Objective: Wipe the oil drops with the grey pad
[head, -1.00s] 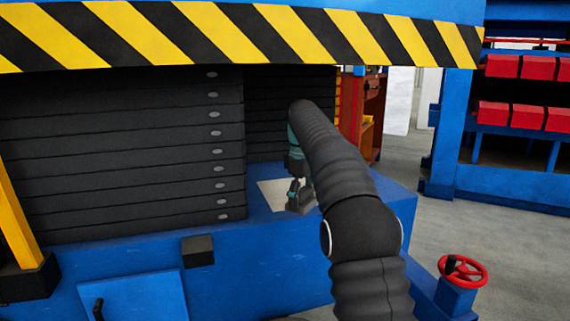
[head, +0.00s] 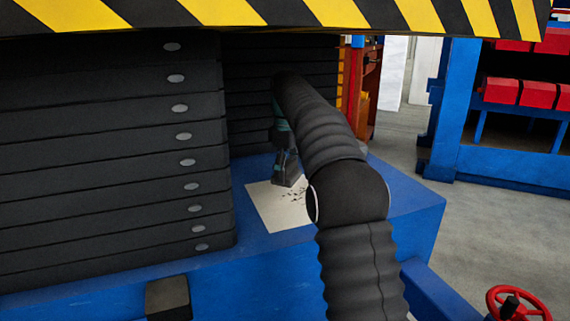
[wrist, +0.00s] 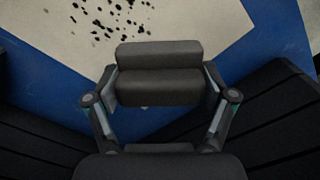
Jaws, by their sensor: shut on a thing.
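My gripper (wrist: 160,101) is shut on the grey pad (wrist: 158,88), which spans between its two fingers in the wrist view. In the head view the pad (head: 288,181) is at the far edge of a pale panel (head: 270,209), below my gripper (head: 285,163). Dark oil drops (head: 298,194) lie on the panel just in front of the pad, partly hidden by my arm. In the wrist view the drops (wrist: 112,17) form a scattered patch beyond the pad and to its left. I cannot tell whether the pad touches the panel.
The panel lies on a blue base (head: 405,212). A tall stack of black slabs (head: 110,160) stands close on the left, with more slabs (head: 270,60) behind my gripper. A yellow-and-black striped beam (head: 300,12) hangs overhead. A red handwheel (head: 520,302) is at lower right.

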